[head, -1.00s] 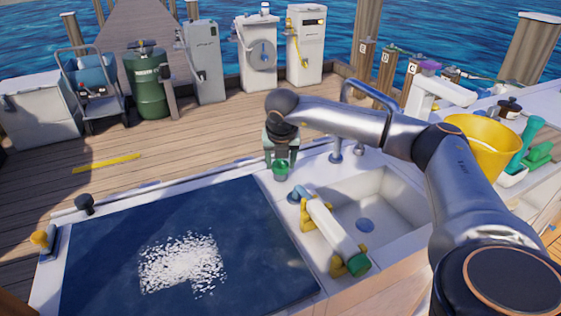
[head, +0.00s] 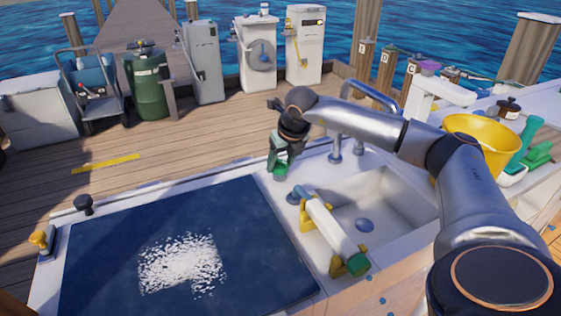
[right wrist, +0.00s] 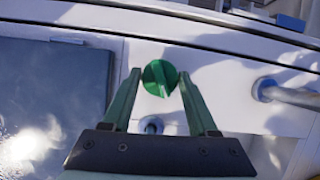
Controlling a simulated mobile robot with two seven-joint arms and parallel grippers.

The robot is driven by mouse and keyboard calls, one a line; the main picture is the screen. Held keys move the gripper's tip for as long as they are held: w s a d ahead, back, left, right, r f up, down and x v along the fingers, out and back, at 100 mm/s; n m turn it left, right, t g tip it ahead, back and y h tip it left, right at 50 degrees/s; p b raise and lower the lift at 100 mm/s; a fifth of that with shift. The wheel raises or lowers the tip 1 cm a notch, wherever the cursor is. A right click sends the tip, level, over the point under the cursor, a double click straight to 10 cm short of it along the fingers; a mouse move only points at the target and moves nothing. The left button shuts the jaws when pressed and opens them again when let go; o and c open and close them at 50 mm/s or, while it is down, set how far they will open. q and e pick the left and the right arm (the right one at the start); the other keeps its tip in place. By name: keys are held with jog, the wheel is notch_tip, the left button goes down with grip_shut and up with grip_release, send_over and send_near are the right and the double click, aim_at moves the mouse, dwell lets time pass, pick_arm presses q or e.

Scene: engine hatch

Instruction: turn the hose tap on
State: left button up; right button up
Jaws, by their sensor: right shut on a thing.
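The hose tap's round green knob (head: 280,171) stands at the back edge of the white counter, between the dark blue panel and the sink. In the right wrist view the green knob (right wrist: 160,78) lies between the fingertips, with a raised ridge across its face. My right gripper (head: 279,164) comes down on it from above, tilted, and is shut on it. Its two green fingers also show in the right wrist view (right wrist: 160,85), one on each side of the knob. My left gripper is out of view.
A white tube with yellow brackets (head: 329,229) lies along the left edge of the sink (head: 390,200). A metal faucet (head: 336,140) stands just right of my gripper. A yellow bucket (head: 483,145) stands at the right. The blue panel (head: 120,235) has white specks on it.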

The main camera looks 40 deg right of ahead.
jog(key=n+y+p, duration=0.1)
jog(key=n, duration=0.2)
jog(key=shift+d+r+n, duration=0.1)
jog(key=shift+n, duration=0.3)
jog(key=n+y+p, duration=0.1)
jog(key=n, duration=0.2)
jog(key=shift+d+n+y+p, duration=0.1)
jog(key=shift+n+y+p, duration=0.2)
jog(key=shift+y+p, duration=0.1)
jog(key=shift+w+n+y+p, duration=0.1)
jog(key=shift+n+y+p, duration=0.2)
jog(key=shift+n, duration=0.6)
jog(key=shift+d+n+g+y+p, duration=0.1)
jog(key=shift+n+g+y+p, duration=0.35)
jog(key=shift+n, duration=1.25)
jog(key=shift+g, duration=0.25)
jog(key=o, duration=1.4)
jog(key=shift+c, duration=0.2)
jog(key=p+v, duration=0.1)
jog(key=v, duration=1.1)
jog(key=shift+d, duration=0.15)
